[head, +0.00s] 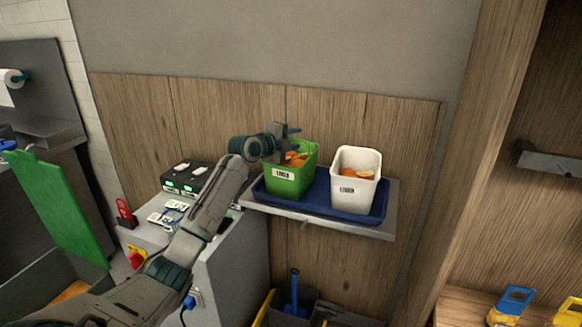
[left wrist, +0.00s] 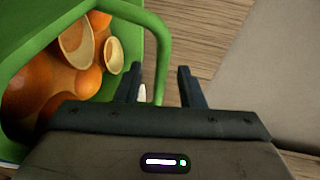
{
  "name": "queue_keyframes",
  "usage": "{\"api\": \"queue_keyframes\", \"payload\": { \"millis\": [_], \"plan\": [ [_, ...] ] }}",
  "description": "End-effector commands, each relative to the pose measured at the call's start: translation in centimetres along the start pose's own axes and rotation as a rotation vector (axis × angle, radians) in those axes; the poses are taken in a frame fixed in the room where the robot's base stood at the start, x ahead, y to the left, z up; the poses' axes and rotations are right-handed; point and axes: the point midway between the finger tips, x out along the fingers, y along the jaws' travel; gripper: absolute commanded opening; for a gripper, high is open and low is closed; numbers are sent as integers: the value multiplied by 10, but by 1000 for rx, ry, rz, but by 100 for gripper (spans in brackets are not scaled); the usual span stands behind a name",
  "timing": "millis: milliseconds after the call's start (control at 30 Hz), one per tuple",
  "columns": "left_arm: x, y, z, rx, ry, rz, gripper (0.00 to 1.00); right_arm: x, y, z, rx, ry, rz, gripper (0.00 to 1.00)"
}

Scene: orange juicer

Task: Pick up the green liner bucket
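The green liner bucket (head: 289,180) stands upright on a blue tray (head: 340,207) on a wall shelf, with orange pieces inside and a white label on its front. My left gripper (head: 292,132) is over the bucket's top rim at the back in the head view. In the left wrist view the bucket (left wrist: 135,60) fills the upper left, with its green handle or rim edge curving close to the fingers. My right gripper does not show.
A white bucket (head: 354,181) with orange pieces stands right of the green one on the tray. A grey machine with control boxes (head: 184,180) stands at left. A bin with a blue scoop (head: 294,290) is below the shelf.

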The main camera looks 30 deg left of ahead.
Motion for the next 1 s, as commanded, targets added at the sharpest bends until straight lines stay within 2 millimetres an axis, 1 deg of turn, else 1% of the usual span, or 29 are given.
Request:
{"api": "queue_keyframes", "payload": {
  "millis": [33, 133, 400, 567, 600, 1000],
  "plan": [
    [6, -2, 0, -4, 0, 1, 35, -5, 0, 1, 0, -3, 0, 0],
    [15, -1, 0, -2, 0, 0, 35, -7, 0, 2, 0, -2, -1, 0],
    [17, 1, 0, 1, 0, 0, 35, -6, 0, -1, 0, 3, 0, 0],
    [17, 1, 0, 1, 0, 0, 4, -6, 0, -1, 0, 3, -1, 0],
    [17, 1, 0, 1, 0, 0, 0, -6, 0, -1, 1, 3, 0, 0],
    [17, 1, 0, 0, 0, 1, 0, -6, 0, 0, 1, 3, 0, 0]
  ]
}}
